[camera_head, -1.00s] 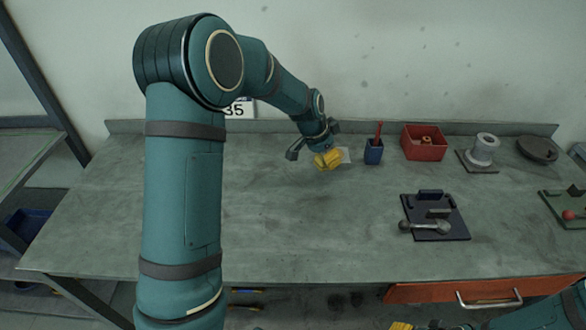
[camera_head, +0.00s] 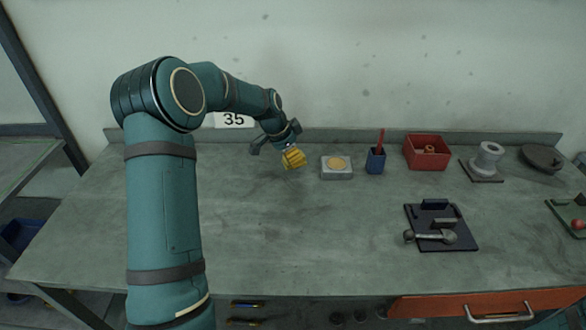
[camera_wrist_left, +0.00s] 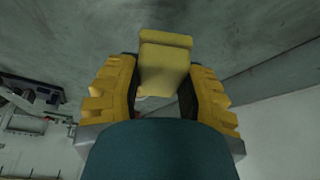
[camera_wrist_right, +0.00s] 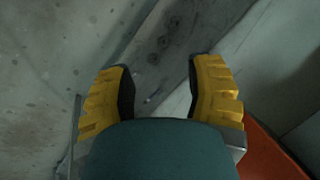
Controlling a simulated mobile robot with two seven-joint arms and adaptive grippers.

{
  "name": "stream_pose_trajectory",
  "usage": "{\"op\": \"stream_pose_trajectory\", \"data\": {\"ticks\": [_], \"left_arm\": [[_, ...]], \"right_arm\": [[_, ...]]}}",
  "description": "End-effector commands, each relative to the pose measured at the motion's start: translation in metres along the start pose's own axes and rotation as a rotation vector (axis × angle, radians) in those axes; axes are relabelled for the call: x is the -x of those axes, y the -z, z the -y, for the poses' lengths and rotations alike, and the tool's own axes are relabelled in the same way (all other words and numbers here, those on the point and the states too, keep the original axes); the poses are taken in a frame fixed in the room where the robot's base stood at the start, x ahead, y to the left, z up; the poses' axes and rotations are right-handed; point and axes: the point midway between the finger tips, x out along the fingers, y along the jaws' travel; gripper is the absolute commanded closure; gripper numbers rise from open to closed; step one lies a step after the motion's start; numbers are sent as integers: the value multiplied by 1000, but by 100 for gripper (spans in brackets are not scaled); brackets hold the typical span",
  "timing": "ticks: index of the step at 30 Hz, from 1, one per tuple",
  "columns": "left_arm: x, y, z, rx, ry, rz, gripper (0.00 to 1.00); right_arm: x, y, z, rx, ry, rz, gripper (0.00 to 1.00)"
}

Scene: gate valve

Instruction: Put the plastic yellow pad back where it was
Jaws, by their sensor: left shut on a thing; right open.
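My left gripper (camera_head: 293,158) hangs above the back of the workbench, left of a light grey block with a round yellowish top (camera_head: 337,166). In the left wrist view its ribbed yellow fingers (camera_wrist_left: 160,92) are shut on a pale yellow piece (camera_wrist_left: 165,65), which looks like the plastic yellow pad. The piece has a bar across its far end and hangs clear of the fingertips. In the head view I cannot tell it from the yellow fingers. My right gripper (camera_wrist_right: 160,88) shows only in its own wrist view, open and empty.
Right of the block stand a blue cup with a red stick (camera_head: 376,160), a red bin (camera_head: 426,153), a grey flanged part (camera_head: 487,158) and a dark round part (camera_head: 541,157). A dark plate with metal parts (camera_head: 441,228) lies in front. The bench (camera_head: 290,230) is clear at centre.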

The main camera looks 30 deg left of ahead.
Motion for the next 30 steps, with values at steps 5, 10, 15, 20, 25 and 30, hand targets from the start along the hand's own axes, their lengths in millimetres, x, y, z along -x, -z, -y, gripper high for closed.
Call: {"op": "stream_pose_trajectory", "data": {"ticks": [5,10,15,20,25,30], "left_arm": [[-27,-12,-1,1,-3,2,100],[-40,-17,0,0,0,1,100],[-39,-16,0,0,1,0,100],[-43,-18,0,0,0,0,100],[-42,-17,0,0,0,0,34],[-42,-17,0,0,0,0,34]], "right_arm": [[-6,1,-2,0,0,-3,47],[-8,1,-3,1,0,-4,47],[-7,1,-3,1,0,-4,47],[-10,1,-4,1,0,-5,47],[-9,1,-4,1,0,-5,47],[-9,1,-3,1,0,-5,47]]}}
